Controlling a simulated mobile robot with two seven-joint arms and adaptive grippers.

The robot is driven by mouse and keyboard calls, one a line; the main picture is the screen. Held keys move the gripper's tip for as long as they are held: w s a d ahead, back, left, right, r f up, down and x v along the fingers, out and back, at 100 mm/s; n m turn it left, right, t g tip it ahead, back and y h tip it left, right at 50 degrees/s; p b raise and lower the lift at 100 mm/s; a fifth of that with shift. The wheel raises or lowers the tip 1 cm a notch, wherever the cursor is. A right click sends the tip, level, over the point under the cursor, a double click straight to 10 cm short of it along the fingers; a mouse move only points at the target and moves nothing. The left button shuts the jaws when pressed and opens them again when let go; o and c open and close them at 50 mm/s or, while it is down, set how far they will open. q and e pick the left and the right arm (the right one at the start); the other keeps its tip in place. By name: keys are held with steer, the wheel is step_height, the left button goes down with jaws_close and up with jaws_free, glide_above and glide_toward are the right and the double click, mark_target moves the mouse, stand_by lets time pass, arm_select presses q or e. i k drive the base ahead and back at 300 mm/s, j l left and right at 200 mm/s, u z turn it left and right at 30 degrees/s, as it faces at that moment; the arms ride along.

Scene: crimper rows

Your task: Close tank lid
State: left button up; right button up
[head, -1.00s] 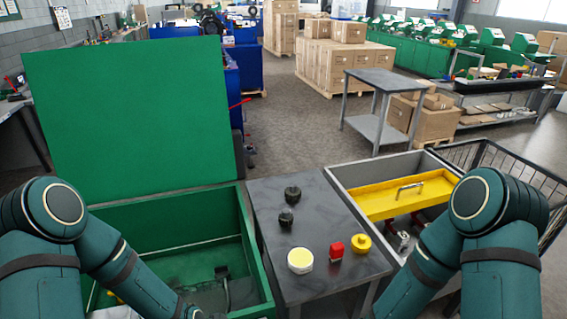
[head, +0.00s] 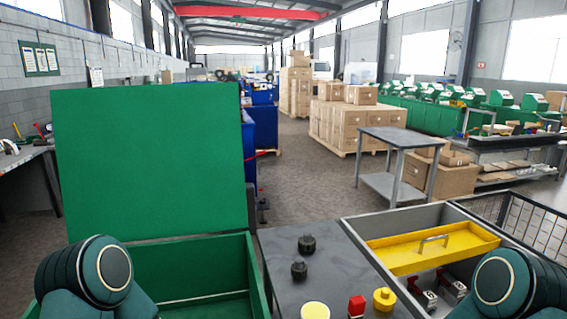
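The green tank lid (head: 150,160) stands upright at the back of the green tank (head: 200,254), so the tank is open. Only the back and right part of the tank shows; its floor is mostly cut off by the lower edge and my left arm. My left arm is in front of the tank at the lower left, and my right arm is at the lower right in front of the grey bin. Both grippers are below the picture and out of view. Nothing is seen touching the lid.
A dark table (head: 318,270) right of the tank bears two black knobs, a yellow-topped round piece (head: 315,311), a red block (head: 356,306) and a yellow knob (head: 383,299). A grey bin (head: 372,226) with a yellow tray (head: 432,247) stands further right. Open floor lies behind.

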mark_target(136, 162)
steer(key=u, duration=0.65)
steer(key=j+u, duration=0.6)
steer(key=u, duration=0.2)
steer(key=i+j+u, duration=0.2)
steer(key=j+u, duration=0.2)
steer(key=i+j+u, duration=0.4)
steer(key=j, duration=0.15)
steer(key=i+j+u, duration=0.25)
steer(key=u, duration=0.15)
steer(key=i+j+u, duration=0.35)
steer(key=i+j+z, duration=0.15)
steer(key=i, duration=0.25)
steer(key=i+j+z, duration=0.15)
steer(key=i, duration=0.2)
steer(key=i+j+z, duration=0.15)
steer(key=i, duration=0.25)
steer(key=i+l+z, duration=0.1)
steer(key=z, duration=0.4)
steer(key=i+z, duration=0.6)
steer(key=z, duration=0.35)
steer(key=i+z, duration=0.45)
steer(key=i, duration=0.15)
steer(key=i+j+z, duration=0.15)
steer(key=i+z, duration=0.3)
steer(key=i, duration=0.15)
steer(key=i+j+z, duration=0.15)
steer(key=i+z, duration=0.2)
steer(key=i+j+z, duration=0.15)
steer(key=z, duration=0.15)
steer(key=i+j+z, duration=0.35)
